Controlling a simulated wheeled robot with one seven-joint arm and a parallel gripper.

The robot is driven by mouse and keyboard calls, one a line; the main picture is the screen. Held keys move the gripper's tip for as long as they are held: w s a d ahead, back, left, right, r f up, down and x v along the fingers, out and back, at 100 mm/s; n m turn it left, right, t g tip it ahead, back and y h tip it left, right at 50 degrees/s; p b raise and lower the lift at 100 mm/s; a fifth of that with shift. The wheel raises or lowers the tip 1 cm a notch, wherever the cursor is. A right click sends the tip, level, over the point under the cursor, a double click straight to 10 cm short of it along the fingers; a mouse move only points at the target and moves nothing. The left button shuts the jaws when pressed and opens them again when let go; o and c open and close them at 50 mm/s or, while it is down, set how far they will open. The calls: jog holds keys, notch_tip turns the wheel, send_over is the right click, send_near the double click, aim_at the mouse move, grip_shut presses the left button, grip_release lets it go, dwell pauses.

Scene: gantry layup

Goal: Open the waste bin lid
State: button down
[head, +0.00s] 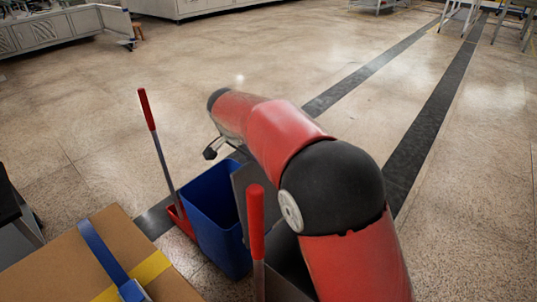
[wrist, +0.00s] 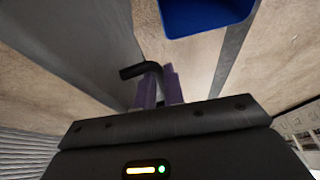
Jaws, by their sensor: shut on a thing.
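A blue bin (head: 214,232) stands on the floor in the head view, its top open; its edge also shows at the top of the wrist view (wrist: 205,18). A dark grey panel (head: 242,190) rises at its right side, partly behind my arm; I cannot tell for sure whether it is the lid. My gripper (wrist: 159,78) has its purple fingers closed on a black bent handle (wrist: 133,72), whose end sticks out to the left. What the handle joins is not clear. In the head view my arm hides most of the gripper.
A red-handled dustpan or tool (head: 158,150) stands left of the bin, and another red handle (head: 255,222) rises in front. A cardboard box (head: 60,262) with blue and yellow bands is at front left. Open floor (head: 330,60) lies beyond.

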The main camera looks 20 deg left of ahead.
jog(key=a, duration=0.1)
jog(key=a+f+h, duration=0.1)
jog(key=shift+w+a+f+g, duration=0.2)
jog(key=shift+a+g, duration=0.1)
jog(key=shift+a, duration=0.1)
jog(key=shift+a+r, duration=0.1)
jog(key=c, duration=1.5)
grip_release()
jog(key=shift+w+a+f, duration=0.15)
jog(key=shift+a+f, duration=0.05)
jog(key=v, duration=0.8)
jog(key=shift+w+d+r, duration=0.15)
